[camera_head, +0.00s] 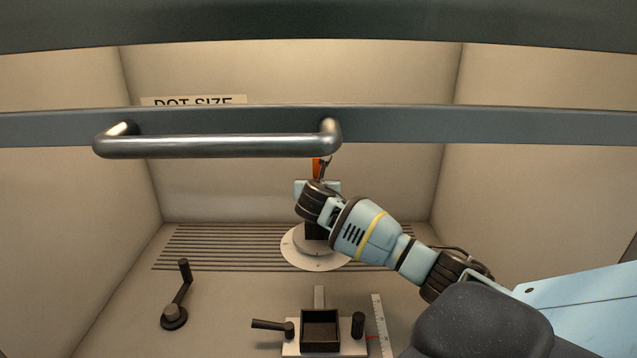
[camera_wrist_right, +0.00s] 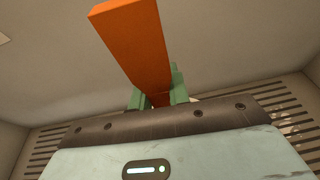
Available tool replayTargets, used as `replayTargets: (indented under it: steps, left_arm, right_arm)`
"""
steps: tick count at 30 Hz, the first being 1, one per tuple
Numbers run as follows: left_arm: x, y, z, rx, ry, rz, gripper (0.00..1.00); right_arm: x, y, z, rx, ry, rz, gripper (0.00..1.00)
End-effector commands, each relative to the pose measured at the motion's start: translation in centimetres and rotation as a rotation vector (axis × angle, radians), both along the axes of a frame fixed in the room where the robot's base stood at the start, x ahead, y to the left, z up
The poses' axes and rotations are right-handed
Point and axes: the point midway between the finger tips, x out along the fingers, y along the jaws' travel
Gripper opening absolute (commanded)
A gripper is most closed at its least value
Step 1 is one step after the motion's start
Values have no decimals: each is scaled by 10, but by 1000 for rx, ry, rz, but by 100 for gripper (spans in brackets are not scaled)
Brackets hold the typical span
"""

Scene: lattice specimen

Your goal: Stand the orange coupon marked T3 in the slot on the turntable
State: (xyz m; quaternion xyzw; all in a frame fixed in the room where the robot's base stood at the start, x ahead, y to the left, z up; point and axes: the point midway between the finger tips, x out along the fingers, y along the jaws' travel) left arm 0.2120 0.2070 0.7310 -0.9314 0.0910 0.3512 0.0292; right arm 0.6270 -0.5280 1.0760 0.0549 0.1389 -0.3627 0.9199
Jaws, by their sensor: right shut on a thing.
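The orange coupon (camera_head: 316,168) stands roughly upright above my right gripper (camera_head: 320,179), its upper part hidden behind the handle bar. In the right wrist view, the coupon (camera_wrist_right: 135,42) is a long orange bar between the green fingers of my right gripper (camera_wrist_right: 157,98), which is shut on it. No T3 marking shows on the visible faces. The turntable (camera_head: 302,258) is a pale disc on the chamber floor with a dark block (camera_head: 314,243) at its middle. My right wrist is in front of it in the picture, and the slot is hidden. My left gripper is out of view.
A grey crossbar with a metal handle (camera_head: 215,147) spans the chamber opening. A crank lever (camera_head: 180,295) stands at left on the floor. A vise-like fixture (camera_head: 321,333) and a ruler (camera_head: 378,322) are in front. Slatted vents line the back floor.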

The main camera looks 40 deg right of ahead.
Motion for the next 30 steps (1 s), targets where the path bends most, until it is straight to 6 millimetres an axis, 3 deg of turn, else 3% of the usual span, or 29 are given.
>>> replayTargets:
  steps: [30]
  left_arm:
    - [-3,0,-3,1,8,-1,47]
  right_arm:
    - [0,0,-17,0,1,0,0]
